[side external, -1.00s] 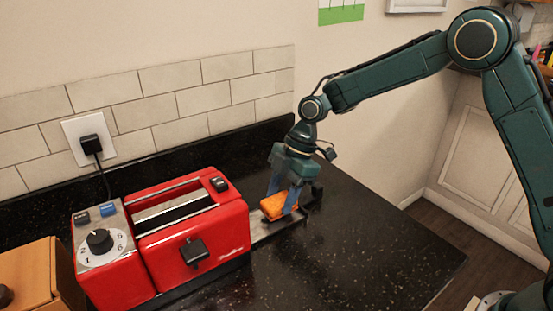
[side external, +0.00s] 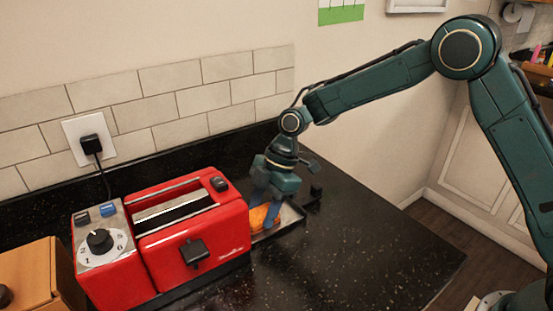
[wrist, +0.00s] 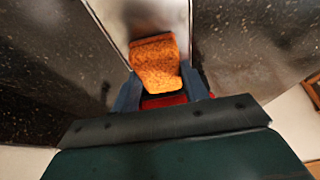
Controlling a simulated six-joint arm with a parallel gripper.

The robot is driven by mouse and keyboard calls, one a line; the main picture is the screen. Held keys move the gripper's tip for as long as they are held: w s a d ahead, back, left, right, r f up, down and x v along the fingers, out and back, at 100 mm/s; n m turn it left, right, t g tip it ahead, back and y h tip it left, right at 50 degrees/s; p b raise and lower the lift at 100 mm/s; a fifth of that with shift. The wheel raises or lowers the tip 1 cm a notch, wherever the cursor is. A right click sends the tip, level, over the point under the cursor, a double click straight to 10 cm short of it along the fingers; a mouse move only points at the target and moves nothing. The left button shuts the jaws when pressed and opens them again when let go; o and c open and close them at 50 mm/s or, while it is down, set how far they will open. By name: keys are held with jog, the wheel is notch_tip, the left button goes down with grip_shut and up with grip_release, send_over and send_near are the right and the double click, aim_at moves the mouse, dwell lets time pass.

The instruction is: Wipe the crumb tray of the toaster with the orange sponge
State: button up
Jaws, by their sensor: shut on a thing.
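The red toaster (side external: 190,240) stands on the black counter, with its crumb tray (side external: 289,218) pulled out from its right end. The tray's metal floor also shows in the wrist view (wrist: 143,14). My gripper (side external: 265,215) is shut on the orange sponge (wrist: 157,62), with one blue finger on each side of it. The sponge is low over the tray, close to the toaster's right end. I cannot tell whether the sponge touches the tray floor. Part of the sponge and the tray is hidden behind the fingers in the side view.
A plug and cord (side external: 92,147) run from the wall socket down behind the toaster. An orange-brown box (side external: 30,282) stands at the left. The counter to the right (side external: 370,240) is clear.

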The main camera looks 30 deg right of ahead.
jog(key=d, duration=0.5)
notch_tip(320, 180, up, 8)
dwell(0.7)
jog(key=shift+s+a+r, duration=0.1)
jog(key=shift+r, duration=0.05)
dwell(0.4)
